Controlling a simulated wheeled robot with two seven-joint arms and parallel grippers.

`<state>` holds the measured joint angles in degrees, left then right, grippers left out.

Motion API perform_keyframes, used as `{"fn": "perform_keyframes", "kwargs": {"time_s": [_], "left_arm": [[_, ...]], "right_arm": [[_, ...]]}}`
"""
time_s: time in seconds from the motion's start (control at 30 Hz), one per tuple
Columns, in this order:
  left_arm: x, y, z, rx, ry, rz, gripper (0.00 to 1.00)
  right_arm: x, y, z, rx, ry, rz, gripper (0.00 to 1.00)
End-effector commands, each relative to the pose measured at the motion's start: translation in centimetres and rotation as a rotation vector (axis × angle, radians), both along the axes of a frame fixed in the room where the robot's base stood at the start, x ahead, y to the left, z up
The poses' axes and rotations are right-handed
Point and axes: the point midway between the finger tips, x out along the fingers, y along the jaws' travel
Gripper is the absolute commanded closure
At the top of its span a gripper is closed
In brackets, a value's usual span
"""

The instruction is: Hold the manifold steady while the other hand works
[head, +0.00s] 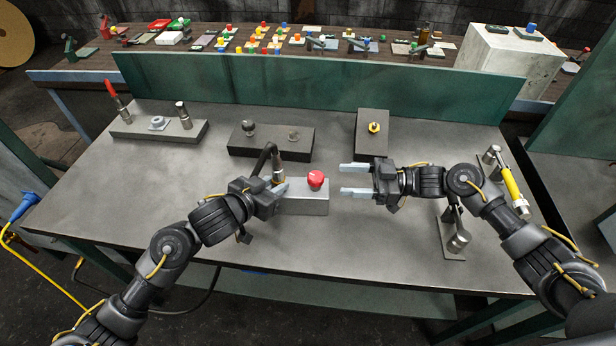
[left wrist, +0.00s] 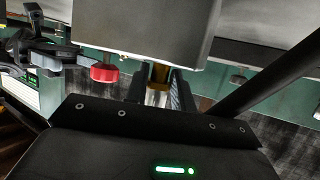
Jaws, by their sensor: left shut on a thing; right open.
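The manifold looks to be the grey block (head: 303,203) with a red knob (head: 315,179) on top, near the middle of the table. A metal and brass fitting (head: 278,168) with a black bent hose stands at its left end. My left gripper (head: 278,190) is shut at that end. In the left wrist view the fitting (left wrist: 158,85) shows between my fingers, the block (left wrist: 140,30) just beyond them, and the red knob (left wrist: 104,73) to the left. The exact contact is partly hidden. My right gripper (head: 358,180) is open and empty, right of the block, its fingers pointing at it.
The front left table is clear.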

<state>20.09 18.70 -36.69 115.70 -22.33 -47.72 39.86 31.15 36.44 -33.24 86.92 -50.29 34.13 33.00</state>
Motion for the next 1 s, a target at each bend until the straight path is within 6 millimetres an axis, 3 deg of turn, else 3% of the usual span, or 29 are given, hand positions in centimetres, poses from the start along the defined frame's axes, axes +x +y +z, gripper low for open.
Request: {"fn": "perform_keyframes", "kwargs": {"time_s": [0.3,0.5,0.7,0.97,1.0], "left_arm": [[0.0,0.0,0.0,0.001,0.000,-0.001,1.00],[0.0,0.0,0.0,0.001,0.000,-0.001,1.00],[0.0,0.0,0.0,0.000,0.001,-0.001,1.00],[0.0,0.0,0.0,0.001,0.001,0.000,1.00],[0.0,0.0,0.0,0.001,0.001,0.000,1.00]], "right_arm": [[0.8,6.3,0.1,0.002,-0.002,0.003,0.42],[1.2,9.1,0.1,0.000,-0.002,0.001,0.42],[1.4,10.3,0.0,-0.001,-0.003,0.001,0.42],[1.4,10.3,0.0,-0.001,-0.003,0.001,0.42],[1.4,10.3,0.0,-0.001,-0.003,0.001,0.46]]}}
